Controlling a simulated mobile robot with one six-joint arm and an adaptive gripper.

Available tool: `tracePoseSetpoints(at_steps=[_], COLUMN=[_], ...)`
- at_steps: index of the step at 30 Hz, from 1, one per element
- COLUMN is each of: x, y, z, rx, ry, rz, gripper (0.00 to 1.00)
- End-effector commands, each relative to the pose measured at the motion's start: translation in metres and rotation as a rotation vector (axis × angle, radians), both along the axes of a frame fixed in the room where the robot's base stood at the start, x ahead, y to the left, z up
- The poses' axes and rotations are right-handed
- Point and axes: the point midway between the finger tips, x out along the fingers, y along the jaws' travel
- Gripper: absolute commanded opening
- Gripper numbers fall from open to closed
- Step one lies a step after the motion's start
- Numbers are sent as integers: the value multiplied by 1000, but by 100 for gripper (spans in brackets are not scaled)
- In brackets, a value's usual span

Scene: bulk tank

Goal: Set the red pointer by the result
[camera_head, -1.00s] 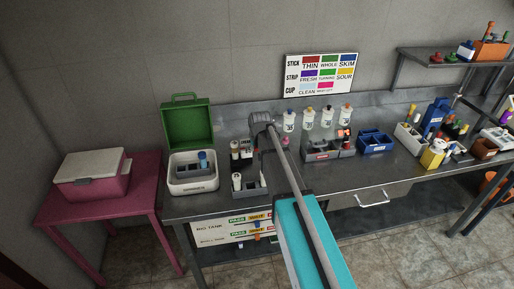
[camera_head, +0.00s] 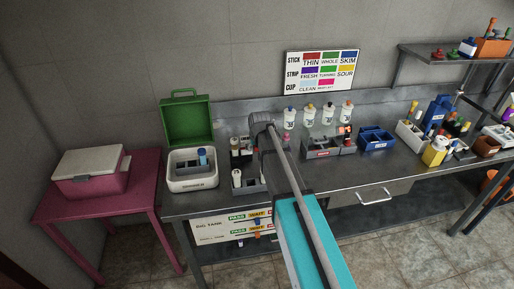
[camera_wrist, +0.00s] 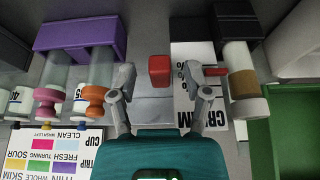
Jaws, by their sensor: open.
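In the wrist view my gripper (camera_wrist: 159,78) is open, with one finger on each side of a red block (camera_wrist: 159,70). The block looks like the red pointer, and I see no finger touching it. A smaller red piece (camera_wrist: 216,71) sticks out over a white card (camera_wrist: 193,90) with % marks and black lettering, just right of the right finger. I cannot tell whether the two red parts are joined. In the head view my arm covers this spot. The chart (camera_head: 321,72) with stick, strip and cup colours hangs on the wall; it also shows in the wrist view (camera_wrist: 52,152).
A purple rack (camera_wrist: 82,34) with capped tubes (camera_wrist: 95,95) stands close left of my gripper. The bench (camera_head: 345,175) also carries bottles, a blue caddy (camera_head: 376,139) and a cooler (camera_head: 192,168).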

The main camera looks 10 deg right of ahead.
Motion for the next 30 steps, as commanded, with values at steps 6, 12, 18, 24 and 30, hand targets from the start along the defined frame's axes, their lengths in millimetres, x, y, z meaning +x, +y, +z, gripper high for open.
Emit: tracePoseSetpoints(at_steps=[6, 12, 18, 24, 30], x=[0, 0, 0, -4, -11], y=[0, 0, -1, -1, -1], z=[1, 7, 20, 37, 53], rx=[0, 0, 0, 0, 0], ry=[0, 0, 0, 0, 0], rz=[0, 0, -1, -1, -1], gripper=[63, 63, 63, 63, 63])
